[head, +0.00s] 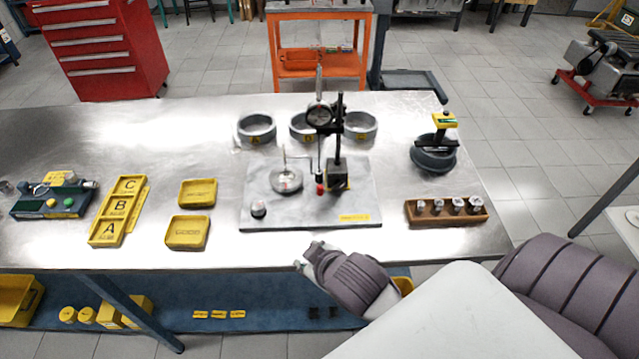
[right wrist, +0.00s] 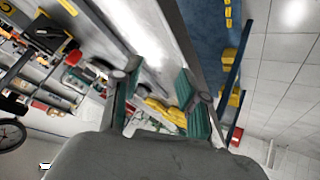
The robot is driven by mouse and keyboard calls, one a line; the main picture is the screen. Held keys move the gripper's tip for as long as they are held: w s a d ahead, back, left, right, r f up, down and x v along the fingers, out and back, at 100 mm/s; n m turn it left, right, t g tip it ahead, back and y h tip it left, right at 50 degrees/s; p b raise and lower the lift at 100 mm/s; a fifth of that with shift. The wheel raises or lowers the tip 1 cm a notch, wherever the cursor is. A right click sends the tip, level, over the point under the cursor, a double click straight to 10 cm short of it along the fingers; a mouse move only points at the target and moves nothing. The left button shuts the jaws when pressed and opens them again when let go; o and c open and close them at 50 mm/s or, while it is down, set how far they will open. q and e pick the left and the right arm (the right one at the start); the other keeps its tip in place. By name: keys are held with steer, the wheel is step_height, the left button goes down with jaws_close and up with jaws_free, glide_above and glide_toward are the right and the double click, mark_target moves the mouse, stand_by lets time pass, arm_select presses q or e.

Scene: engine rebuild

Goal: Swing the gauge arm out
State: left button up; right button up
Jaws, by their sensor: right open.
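The dial gauge (head: 318,117) is held on a black upright post (head: 338,135), whose block-shaped base (head: 338,180) stands on a grey plate (head: 355,205). A thin arm with a red knob (head: 320,189) hangs left of the post, over the plate. A round metal disc part (head: 286,180) lies left of it. My right gripper (head: 311,256) is at the table's front edge, below and apart from the plate. In the right wrist view my right gripper (right wrist: 157,88) has its two fingers spread with nothing between them. My left gripper is in neither view.
Three grey rings stand behind the plate, one being the left ring (head: 257,129). A wooden block with metal parts (head: 446,211) and a dark round fixture (head: 433,157) are at right. Yellow trays (head: 187,232) are at left.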

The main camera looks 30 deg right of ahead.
steer(key=w+a+r+n+t+y, duration=0.3)
steer(key=w+a+r+n+t, duration=0.15)
steer(key=w+r, duration=0.4)
steer(key=w+a+r+n+t+y, duration=0.3)
steer(key=w+r+n+t, duration=0.3)
steer(key=r, duration=0.5)
steer(key=s+a+r+n+g+y, duration=0.1)
steer(key=a+r+n+g+y, duration=0.2)
steer(key=a+n+g+y, duration=0.5)
steer(key=s+a+r+n+g+y, duration=0.2)
steer(key=a+r+n+y, duration=0.3)
steer(key=n, duration=0.7)
steer(key=n+g+h, duration=1)
steer(key=n+h, duration=0.1)
steer(key=h, duration=0.7)
glide_above(320, 186)
step_height(320, 186, down, 12)
steer(key=shift+t, duration=0.25)
step_height(320, 186, down, 12)
steer(key=p, duration=0.4)
steer(key=shift+s+f, duration=0.1)
steer(key=shift+f, duration=0.65)
